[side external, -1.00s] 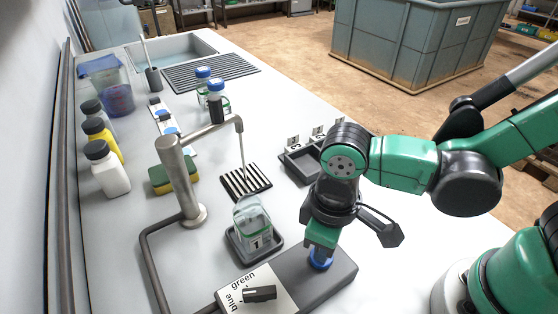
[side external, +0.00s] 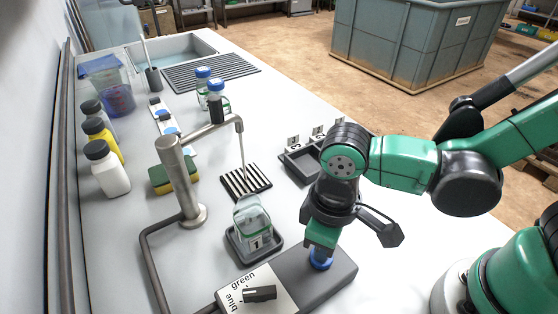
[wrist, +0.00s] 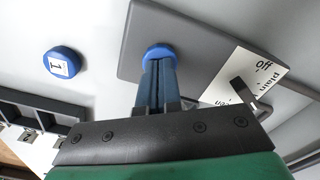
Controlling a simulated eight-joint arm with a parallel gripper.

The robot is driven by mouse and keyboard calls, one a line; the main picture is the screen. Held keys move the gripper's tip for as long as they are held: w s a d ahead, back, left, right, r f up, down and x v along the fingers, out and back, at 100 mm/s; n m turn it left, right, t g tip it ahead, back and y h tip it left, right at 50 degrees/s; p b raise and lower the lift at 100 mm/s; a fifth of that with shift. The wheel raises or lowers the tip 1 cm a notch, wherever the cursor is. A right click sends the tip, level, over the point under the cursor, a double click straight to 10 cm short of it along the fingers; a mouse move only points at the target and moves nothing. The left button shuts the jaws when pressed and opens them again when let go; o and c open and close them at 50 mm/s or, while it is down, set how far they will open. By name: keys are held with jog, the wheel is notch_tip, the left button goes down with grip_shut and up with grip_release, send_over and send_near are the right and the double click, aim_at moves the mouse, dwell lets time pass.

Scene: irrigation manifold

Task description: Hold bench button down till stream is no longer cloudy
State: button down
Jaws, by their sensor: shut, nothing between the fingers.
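The blue bench button (side external: 320,263) sits on the grey control box (side external: 347,274). My gripper (side external: 320,247) is shut and empty, its fingertips down on the button. The wrist view shows the closed fingers (wrist: 158,70) against the button (wrist: 157,50), partly covering it; how far it is pressed cannot be told. The metal tap (side external: 178,170) has its spout over a slatted drain (side external: 245,182). A thin, pale stream (side external: 242,155) falls from the spout. It looks whitish, but it is too small to judge whether it is cloudy.
A clear bottle labelled 1 (side external: 253,228) stands in a dark tray (side external: 280,243) beside the box. A selector knob (side external: 260,293) is on the box's label plate. A blue cap marked 1 (wrist: 62,63) lies on the bench. A dark numbered rack (side external: 297,165) stands behind my gripper.

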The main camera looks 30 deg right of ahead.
dwell(0.3)
jog(key=shift+r, duration=3.5)
jog(key=w+d+r+m+t, duration=0.1)
jog(key=w+d+m+t, duration=0.2)
jog(key=d, duration=0.4)
jog(key=w+d+r+m+t, duration=0.1)
jog(key=w+d+m+t, duration=0.2)
jog(key=d, duration=0.4)
jog(key=shift+w+d+t, duration=0.3)
jog(key=shift+w+t, duration=0.05)
jog(key=shift+t, duration=0.25)
